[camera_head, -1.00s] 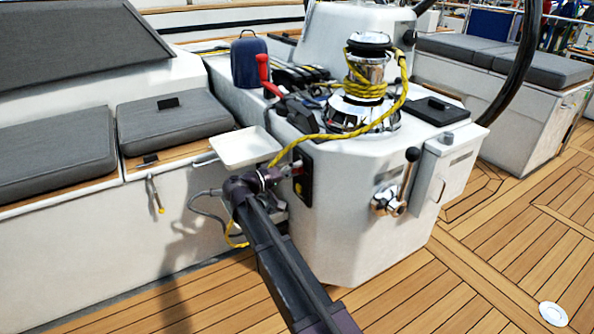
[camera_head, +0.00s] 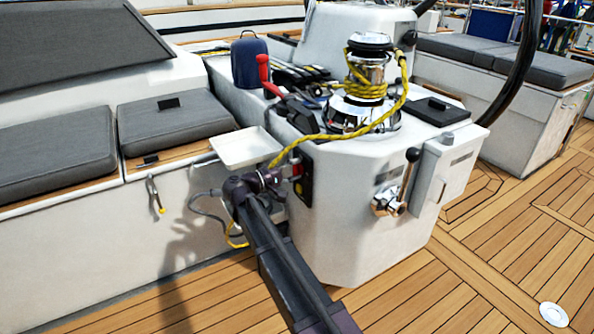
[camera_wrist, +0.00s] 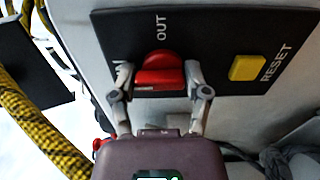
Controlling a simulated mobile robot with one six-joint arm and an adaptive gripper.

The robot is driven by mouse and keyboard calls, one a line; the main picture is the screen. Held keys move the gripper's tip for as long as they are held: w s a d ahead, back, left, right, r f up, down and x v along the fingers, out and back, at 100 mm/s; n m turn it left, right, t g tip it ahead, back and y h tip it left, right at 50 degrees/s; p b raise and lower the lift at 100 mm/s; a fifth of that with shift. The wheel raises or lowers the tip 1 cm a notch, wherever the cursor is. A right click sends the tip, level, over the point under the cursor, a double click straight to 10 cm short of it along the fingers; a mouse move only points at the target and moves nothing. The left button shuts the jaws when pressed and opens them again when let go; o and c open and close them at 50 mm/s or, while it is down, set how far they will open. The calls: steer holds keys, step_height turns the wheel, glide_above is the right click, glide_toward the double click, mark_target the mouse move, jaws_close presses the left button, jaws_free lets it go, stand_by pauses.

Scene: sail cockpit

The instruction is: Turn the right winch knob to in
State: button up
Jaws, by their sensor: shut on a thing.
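The red winch knob (camera_wrist: 160,68) is on a black panel (camera_wrist: 222,38) in the wrist view. Its raised grip bar runs across the picture, between my two fingers. The word OUT is above the knob. Another label at its left is mostly hidden by my left finger, with only part of a letter showing. My gripper (camera_wrist: 160,80) is shut on the knob, one finger at each side. In the head view my gripper (camera_head: 284,174) reaches the panel (camera_head: 306,190) on the pedestal's left face, and only a little red shows there.
A yellow RESET button (camera_wrist: 246,67) is right of the knob on the same panel. A yellow rope (camera_head: 290,147) hangs from the chrome winch (camera_head: 368,75) close above my gripper. A white tray (camera_head: 245,148) juts out just above my wrist.

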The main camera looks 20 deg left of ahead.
steer(key=shift+s, duration=0.1)
steer(key=o, duration=1.1)
steer(key=shift+o, duration=0.2)
steer(key=shift+a, duration=0.15)
steer(key=v, duration=1.2)
